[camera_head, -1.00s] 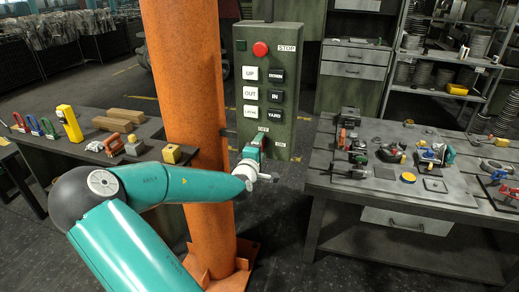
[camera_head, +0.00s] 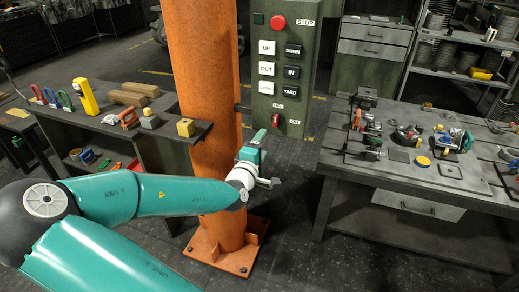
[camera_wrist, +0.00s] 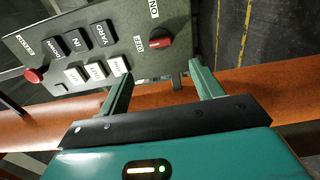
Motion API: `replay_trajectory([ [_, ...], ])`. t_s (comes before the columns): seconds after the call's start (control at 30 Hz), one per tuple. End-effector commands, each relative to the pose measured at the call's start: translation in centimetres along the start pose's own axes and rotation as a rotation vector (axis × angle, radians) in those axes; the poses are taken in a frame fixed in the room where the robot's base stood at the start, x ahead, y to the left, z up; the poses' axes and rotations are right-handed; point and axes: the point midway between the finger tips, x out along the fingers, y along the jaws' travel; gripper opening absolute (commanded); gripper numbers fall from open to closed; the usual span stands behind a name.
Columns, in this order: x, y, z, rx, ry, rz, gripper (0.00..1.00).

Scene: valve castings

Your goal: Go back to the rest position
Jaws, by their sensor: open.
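The control box (camera_head: 310,75) carries white and black push buttons, a red STOP button (camera_head: 278,22) and a red rotary switch (camera_head: 277,120) marked OFF and ON. In the wrist view the box (camera_wrist: 66,45) and the red switch (camera_wrist: 158,40) lie beyond the fingertips, apart from them.
A dark bench (camera_head: 168,133) at left bears a yellow tool (camera_head: 86,97), wooden blocks and clamps. A grey workbench (camera_head: 480,200) at right bears several tools and castings. A shelf rack stands at the back right. The floor between the benches is clear around the post's base.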

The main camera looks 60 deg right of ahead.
Motion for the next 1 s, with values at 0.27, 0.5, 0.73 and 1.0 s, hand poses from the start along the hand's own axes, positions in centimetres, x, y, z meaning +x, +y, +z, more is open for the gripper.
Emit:
replay_trajectory([
  [0.27, -1.3, 0.0, 0.0, 0.0, 0.0, 0.0, 0.65],
  [0.5, -1.3, 0.0, 0.0, 0.0, 0.0, 0.0, 0.65],
  [0.73, -1.3, 0.0, 0.0, 0.0, 0.0, 0.0, 0.65],
  [1.0, -1.8, -3.4, -0.8, 0.091, 0.006, -0.14, 0.65],
])
